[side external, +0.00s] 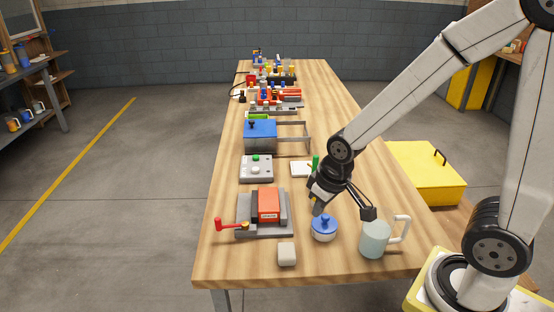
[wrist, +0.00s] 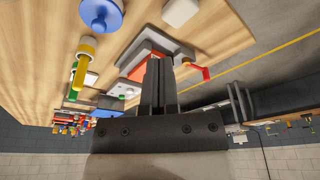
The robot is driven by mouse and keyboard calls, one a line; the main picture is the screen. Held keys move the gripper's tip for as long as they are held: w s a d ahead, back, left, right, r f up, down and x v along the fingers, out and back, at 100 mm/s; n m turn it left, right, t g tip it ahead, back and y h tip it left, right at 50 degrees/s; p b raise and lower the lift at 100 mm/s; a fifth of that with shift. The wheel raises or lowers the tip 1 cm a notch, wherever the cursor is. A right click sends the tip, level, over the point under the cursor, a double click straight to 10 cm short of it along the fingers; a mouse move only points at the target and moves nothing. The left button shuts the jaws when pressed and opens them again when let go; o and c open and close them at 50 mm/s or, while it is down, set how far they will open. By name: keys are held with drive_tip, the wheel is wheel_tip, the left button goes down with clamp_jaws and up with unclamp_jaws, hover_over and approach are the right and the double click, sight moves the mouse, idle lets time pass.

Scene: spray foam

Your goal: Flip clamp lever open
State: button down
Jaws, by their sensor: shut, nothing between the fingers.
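A grey clamp (side external: 284,228) with a red block (side external: 268,204) in it lies at the near left of the table. Its red lever (side external: 230,226) sticks out to the left past a brass-coloured part. In the wrist view the red lever (wrist: 202,72) shows just right of the fingers, with the clamp's grey body (wrist: 160,46) behind them. My gripper (side external: 318,210) is shut and empty, pointing down to the right of the clamp, apart from the lever. The shut fingers (wrist: 158,62) hide part of the red block in the wrist view.
A blue-lidded jar (side external: 323,230) stands close below my gripper. A pale mug (side external: 375,240) is to its right, a whitish block (side external: 287,253) in front. A button box (side external: 256,168) and a blue box (side external: 260,134) stand behind the clamp. The near left table corner is clear.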

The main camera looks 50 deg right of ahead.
drive_tip(key=w+a, duration=0.5)
drive_tip(key=w, duration=0.8)
drive_tip(key=w+a+f+n+t, duration=0.1)
drive_tip(key=w+a, duration=0.5)
drive_tip(key=w, duration=0.7)
drive_tip(key=shift+f+y, duration=0.15)
drive_tip(key=shift+y, duration=0.15)
drive_tip(key=shift+f, duration=0.1)
drive_tip(key=x, duration=0.9)
drive_tip(key=shift+w+d+f, duration=0.1)
drive_tip(key=shift+f, duration=0.25)
drive_tip(key=shift+s+d, duration=0.1)
drive_tip(key=shift+s, duration=0.9)
drive_tip(key=shift+s+d, duration=0.15)
drive_tip(key=shift+s, duration=0.8)
